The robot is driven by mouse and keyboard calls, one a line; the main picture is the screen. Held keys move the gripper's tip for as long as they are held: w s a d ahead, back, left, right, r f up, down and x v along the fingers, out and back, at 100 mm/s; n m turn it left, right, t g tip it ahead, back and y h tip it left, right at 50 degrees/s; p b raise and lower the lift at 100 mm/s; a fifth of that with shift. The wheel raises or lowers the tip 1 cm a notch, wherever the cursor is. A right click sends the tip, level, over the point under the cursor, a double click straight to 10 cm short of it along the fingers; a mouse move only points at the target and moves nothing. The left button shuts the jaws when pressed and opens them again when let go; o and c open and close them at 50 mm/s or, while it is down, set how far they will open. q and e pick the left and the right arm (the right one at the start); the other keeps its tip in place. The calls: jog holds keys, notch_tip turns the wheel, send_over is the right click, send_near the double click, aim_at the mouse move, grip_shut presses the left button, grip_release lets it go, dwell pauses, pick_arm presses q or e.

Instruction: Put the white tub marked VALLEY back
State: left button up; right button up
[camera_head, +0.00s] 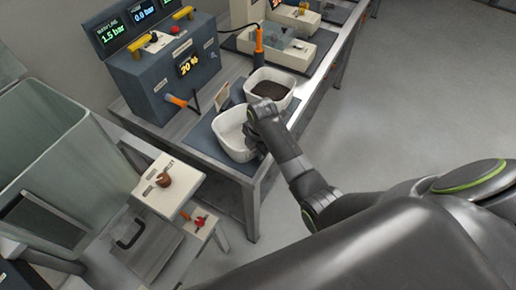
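Two white tubs sit side by side on a dark mat at the end of a metal bench. The nearer white tub (227,138) looks empty, with a pale inside. The farther white tub (289,99) holds dark granular material. I can read no VALLEY marking on either tub. My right gripper (256,132) is at the right wall of the nearer tub, over its rim. The hand hides its fingertips, so I cannot tell whether they are closed on the wall. My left gripper is not in view.
A grey control box (160,75) with displays, yellow handles and an orange-handled lever (180,101) stands left of the tubs. Another orange handle (259,48) stands behind them. A large translucent bin (60,150) and a knob panel (165,185) are at left. Floor on the right is clear.

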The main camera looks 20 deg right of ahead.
notch_tip(320, 180, up, 12)
jog(key=s+p, duration=0.1)
jog(key=shift+d+r, duration=0.15)
dwell(0.3)
dwell(0.3)
